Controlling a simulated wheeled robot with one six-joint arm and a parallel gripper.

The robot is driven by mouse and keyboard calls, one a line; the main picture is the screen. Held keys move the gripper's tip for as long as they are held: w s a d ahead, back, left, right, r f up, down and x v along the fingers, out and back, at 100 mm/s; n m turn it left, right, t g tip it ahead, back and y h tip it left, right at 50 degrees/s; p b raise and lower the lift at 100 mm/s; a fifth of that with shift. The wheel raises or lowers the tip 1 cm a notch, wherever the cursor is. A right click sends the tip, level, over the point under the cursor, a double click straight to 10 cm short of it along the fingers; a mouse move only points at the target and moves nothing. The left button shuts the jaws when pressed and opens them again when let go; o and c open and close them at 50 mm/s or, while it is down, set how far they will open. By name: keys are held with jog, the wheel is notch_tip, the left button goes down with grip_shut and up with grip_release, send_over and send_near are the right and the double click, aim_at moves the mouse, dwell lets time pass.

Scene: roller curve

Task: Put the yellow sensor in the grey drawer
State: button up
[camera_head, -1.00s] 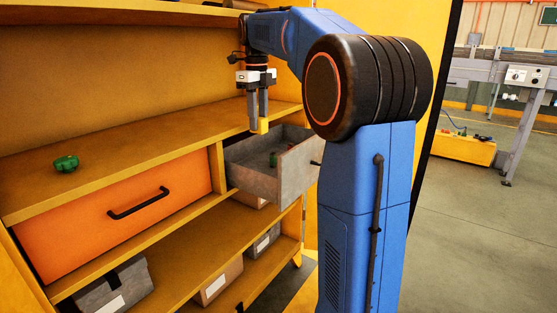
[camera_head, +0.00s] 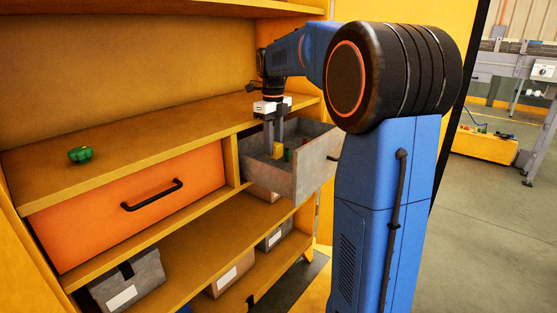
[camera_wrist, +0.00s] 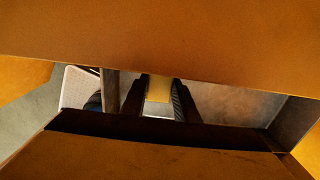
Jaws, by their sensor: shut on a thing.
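The grey drawer (camera_head: 266,178) is pulled out of the yellow shelf unit, to the right of the orange drawer. My gripper (camera_head: 277,146) points down into it, with the fingertips below the drawer's rim. It is shut on the yellow sensor (camera_head: 277,150), a small yellow block. In the wrist view the sensor (camera_wrist: 158,90) shows between the two dark fingers (camera_wrist: 160,98). The shelf board covers much of that view. Whether the sensor touches the drawer floor I cannot tell.
A green knob-like part (camera_head: 80,154) sits on the shelf board. The orange drawer (camera_head: 130,205) is shut. Boxes (camera_head: 128,283) stand on the lower shelves.

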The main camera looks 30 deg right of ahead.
jog(key=shift+f, duration=2.8)
jog(key=shift+f, duration=0.15)
jog(key=o, duration=1.1)
jog(key=shift+c, duration=0.2)
notch_tip(320, 180, up, 12)
jog(key=shift+f, duration=0.1)
jog(key=shift+s+r, duration=0.1)
jog(key=shift+r, duration=0.15)
